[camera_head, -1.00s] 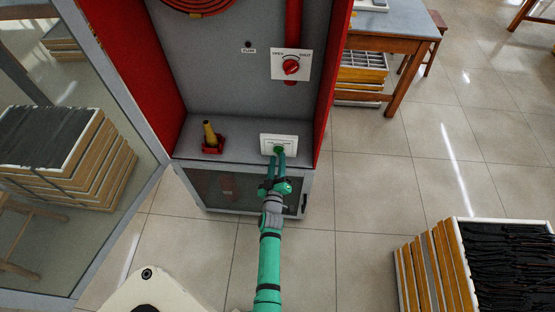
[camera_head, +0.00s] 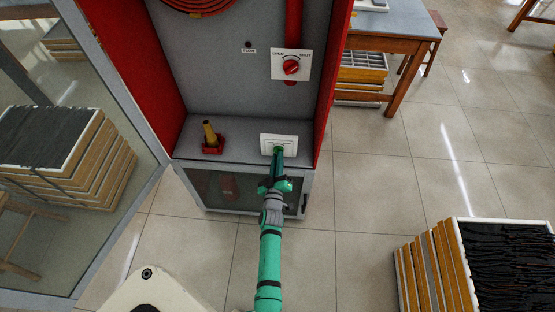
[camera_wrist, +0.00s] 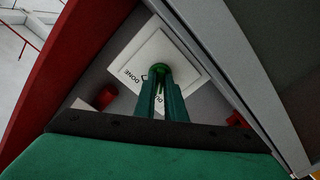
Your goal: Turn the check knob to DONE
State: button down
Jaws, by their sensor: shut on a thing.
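The check knob (camera_wrist: 161,69) is green and sits on a white plate (camera_wrist: 185,55) marked DONE at one side; a second label is partly hidden by my fingers. In the head view the plate (camera_head: 291,141) stands on the cabinet's shelf at the right. My gripper (camera_wrist: 163,82) is shut on the knob, its two green fingers close together. In the head view my gripper (camera_head: 278,158) reaches the plate from the front. The knob's pointer is hidden, so I cannot tell its setting.
A yellow nozzle in a red holder (camera_head: 212,146) stands left of the plate. A red valve knob (camera_head: 291,67) is on the back wall above. Red cabinet side walls (camera_head: 325,110) flank the shelf. Stacked trays (camera_head: 430,265) stand at the lower right.

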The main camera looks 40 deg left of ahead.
jog(key=m, duration=0.3)
jog(key=shift+m, duration=0.3)
jog(key=m, duration=0.4)
jog(key=shift+s+f+m, duration=0.1)
jog(key=shift+m, duration=0.2)
jog(key=m, duration=0.3)
jog(key=shift+a+m, duration=0.1)
jog(key=shift+m, duration=1.9)
jog(key=c, duration=1.8)
grip_release()
